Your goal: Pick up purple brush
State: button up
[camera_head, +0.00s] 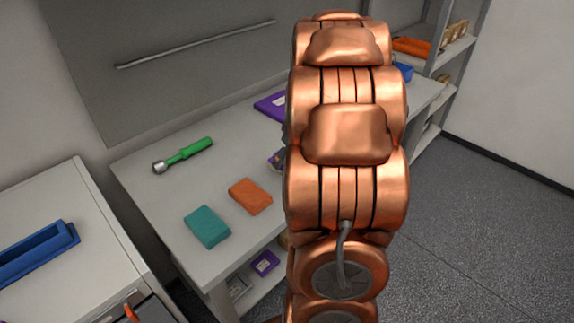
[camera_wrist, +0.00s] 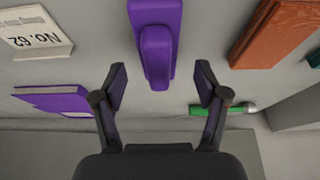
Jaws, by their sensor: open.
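The purple brush (camera_wrist: 157,45) lies at the top middle of the wrist view, its narrow rounded end pointing down the picture toward my gripper. My gripper (camera_wrist: 161,82) is open and empty. Its two fingers stand apart, left and right of the brush's near end; I cannot tell the remaining height gap.
A purple book (camera_wrist: 55,98) and a "No. 62" sign (camera_wrist: 37,40) lie left of the brush. An orange block (camera_wrist: 277,35) and a green-handled tool (camera_wrist: 222,108) lie right. In the head view, a teal block (camera_head: 207,227) sits near the table's front edge.

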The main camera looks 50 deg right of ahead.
aim_at(284, 164)
jog(key=shift+p+x, duration=0.8)
jog(key=shift+x, duration=1.45)
jog(key=shift+s+d, duration=0.1)
jog(key=c, duration=1.3)
jog(key=shift+r+b, duration=0.9)
jog(key=shift+r, duration=0.65)
jog(key=shift+s+r, duration=0.1)
jog(key=shift+r, duration=0.05)
jog(key=s+a+b, duration=0.1)
jog(key=s+a, duration=0.1)
jog(key=a, duration=0.2)
jog(key=s+a+r+b, duration=0.1)
jog(key=s+a+b, duration=0.1)
jog(key=a, duration=0.3)
jog(key=s+a+b, duration=0.1)
jog(key=s+a, duration=0.2)
jog(key=a, duration=0.2)
jog(key=shift+s+r, duration=0.25)
jog(key=shift+s, duration=0.05)
